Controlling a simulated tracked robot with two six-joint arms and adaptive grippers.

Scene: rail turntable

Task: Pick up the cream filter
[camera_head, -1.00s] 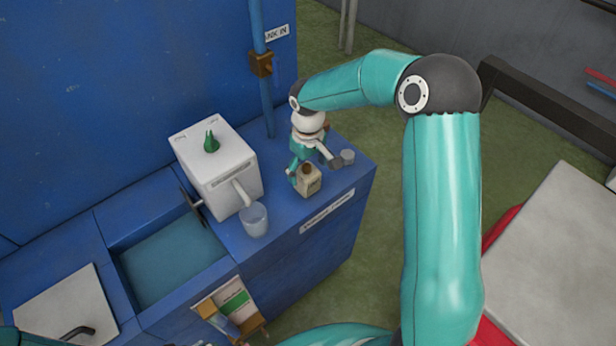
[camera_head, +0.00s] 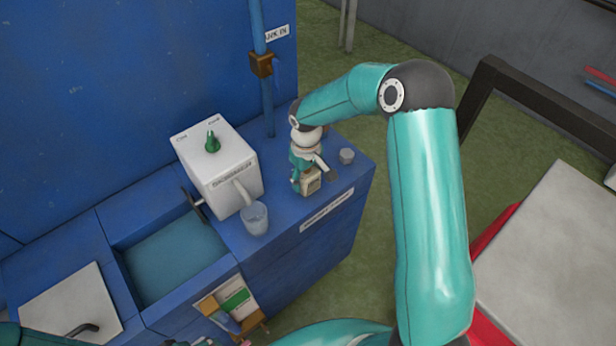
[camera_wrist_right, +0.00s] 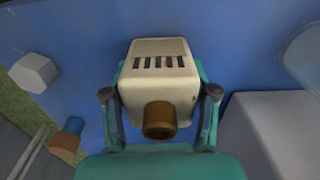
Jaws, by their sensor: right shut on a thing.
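The cream filter (camera_head: 309,181) is a small cream box on the blue counter, right of the white dispenser box. In the right wrist view the cream filter (camera_wrist_right: 158,75) shows a row of dark slots and a brown round stub facing the camera. My right gripper (camera_head: 305,180) comes down over it, and in the wrist view its two fingers (camera_wrist_right: 160,100) press on the filter's left and right sides. The gripper is shut on the filter. Whether the filter touches the counter is hard to tell. My left gripper does not show.
The white box (camera_head: 218,168) with a green knob stands left of the filter, with a clear cup (camera_head: 255,217) before it. A sunken basin (camera_head: 175,262) lies at left. A blue pipe (camera_head: 265,100) rises behind.

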